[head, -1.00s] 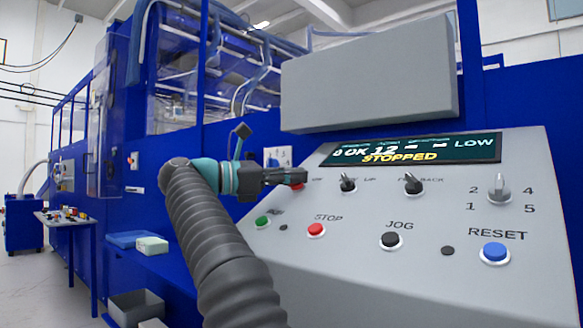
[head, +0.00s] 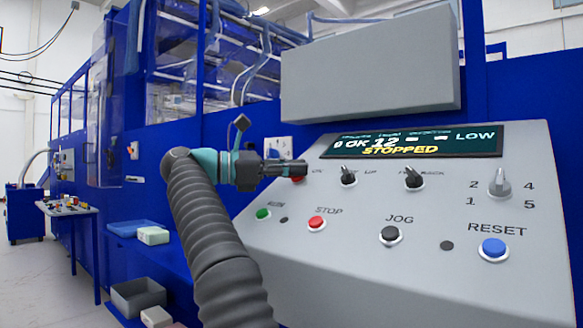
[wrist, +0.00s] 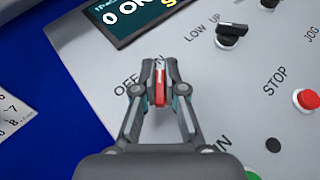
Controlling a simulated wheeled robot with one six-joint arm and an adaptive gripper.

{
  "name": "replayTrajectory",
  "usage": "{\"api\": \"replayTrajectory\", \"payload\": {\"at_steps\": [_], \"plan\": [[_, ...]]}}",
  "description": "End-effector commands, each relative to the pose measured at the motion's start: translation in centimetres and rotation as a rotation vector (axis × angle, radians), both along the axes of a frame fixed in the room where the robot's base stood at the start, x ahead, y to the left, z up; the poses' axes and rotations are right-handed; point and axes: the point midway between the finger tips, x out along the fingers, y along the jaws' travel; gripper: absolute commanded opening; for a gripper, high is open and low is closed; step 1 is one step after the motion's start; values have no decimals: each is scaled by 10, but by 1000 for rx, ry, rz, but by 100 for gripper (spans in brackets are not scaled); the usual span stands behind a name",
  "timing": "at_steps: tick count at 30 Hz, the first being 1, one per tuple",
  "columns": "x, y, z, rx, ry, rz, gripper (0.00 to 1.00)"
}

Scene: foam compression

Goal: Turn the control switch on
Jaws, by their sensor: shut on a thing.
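The control switch (wrist: 160,88) is a red handle on the sloping grey panel, between the OFF and ON labels in the wrist view. My gripper (wrist: 159,80) is shut on it, one finger on each side. The handle runs roughly up and down in that view, between the two labels; its exact setting is hard to tell. In the head view my gripper (head: 298,168) reaches the panel's upper left, and only a little red of the switch (head: 298,179) shows below the fingers.
The display (head: 415,143) reads STOPPED. Black selector knobs (head: 348,175) sit right of my gripper. Below are a green button (head: 263,214), a red STOP button (head: 317,222), a black JOG button (head: 389,235) and a blue RESET button (head: 494,248). A grey box (head: 370,65) overhangs the panel.

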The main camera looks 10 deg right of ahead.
Motion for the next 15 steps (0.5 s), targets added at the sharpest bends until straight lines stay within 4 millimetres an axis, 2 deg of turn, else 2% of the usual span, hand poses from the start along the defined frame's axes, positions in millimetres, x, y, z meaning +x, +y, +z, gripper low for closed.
{"api": "replayTrajectory", "payload": {"at_steps": [1, 3, 4, 6, 7, 15], "plan": [[2, -1, -8, 12, 11, -10, 0], [2, -1, -8, 12, 11, -10, 0], [2, -1, -8, 12, 11, -10, 12], [2, -1, -8, 12, 11, -10, 30], [2, -1, -8, 12, 11, -10, 35], [1, 3, -5, 9, 7, -2, 35]]}}
